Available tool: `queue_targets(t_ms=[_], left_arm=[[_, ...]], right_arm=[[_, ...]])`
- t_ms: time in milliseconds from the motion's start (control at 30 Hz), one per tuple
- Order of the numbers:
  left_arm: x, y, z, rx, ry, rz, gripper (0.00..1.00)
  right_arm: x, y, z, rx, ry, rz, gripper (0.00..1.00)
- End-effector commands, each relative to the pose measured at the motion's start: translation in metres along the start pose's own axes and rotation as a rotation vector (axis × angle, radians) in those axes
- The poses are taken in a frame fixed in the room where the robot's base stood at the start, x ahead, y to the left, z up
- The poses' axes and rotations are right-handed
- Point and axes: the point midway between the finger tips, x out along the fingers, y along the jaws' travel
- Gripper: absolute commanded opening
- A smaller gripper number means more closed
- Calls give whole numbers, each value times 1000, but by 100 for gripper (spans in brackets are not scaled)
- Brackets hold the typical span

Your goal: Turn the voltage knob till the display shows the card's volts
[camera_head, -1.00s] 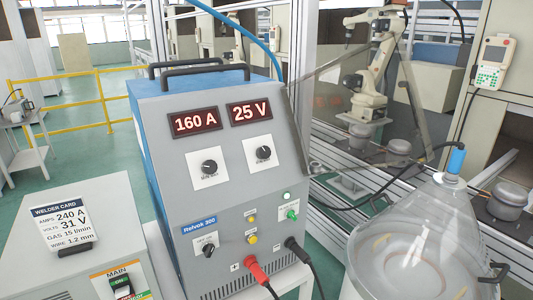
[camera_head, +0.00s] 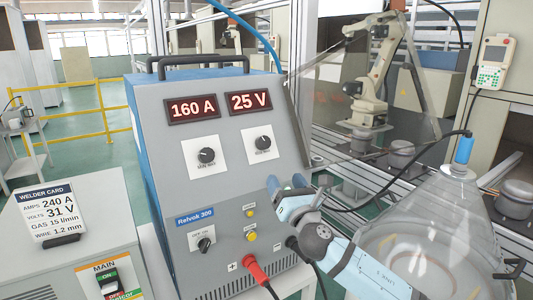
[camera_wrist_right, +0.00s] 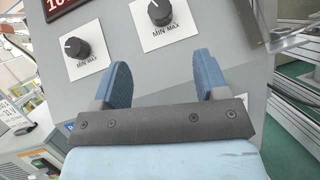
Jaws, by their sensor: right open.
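The grey welder (camera_head: 225,195) has two lit red displays. The left display (camera_head: 192,108) reads 160 A and the voltage display (camera_head: 249,101) reads 25 V. The voltage knob (camera_head: 262,143), black on a white plate, sits below it; it also shows at the top of the right wrist view (camera_wrist_right: 159,12). The welder card (camera_head: 47,213) reads 240 A, 31 V. My right gripper (camera_head: 285,184) is below and right of the voltage knob. In the right wrist view its blue fingers (camera_wrist_right: 160,65) are apart and empty, with the knob ahead of them, untouched. My left gripper is not in view.
The current knob (camera_head: 206,156) is left of the voltage knob. Below are a selector (camera_head: 204,243), yellow buttons and a red cable plug (camera_head: 254,266). A clear cone-shaped vessel (camera_head: 435,235) stands at right. The space before the upper panel is clear.

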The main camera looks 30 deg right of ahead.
Motion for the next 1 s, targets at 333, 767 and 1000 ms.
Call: queue_targets(t_ms=[333, 767, 1000], left_arm=[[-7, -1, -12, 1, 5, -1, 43], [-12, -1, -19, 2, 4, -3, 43], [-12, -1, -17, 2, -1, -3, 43]], right_arm=[[55, 0, 4, -7, -5, -2, 67], [128, 0, 2, -5, -2, 0, 67], [137, 0, 1, -4, -1, 0, 67]])
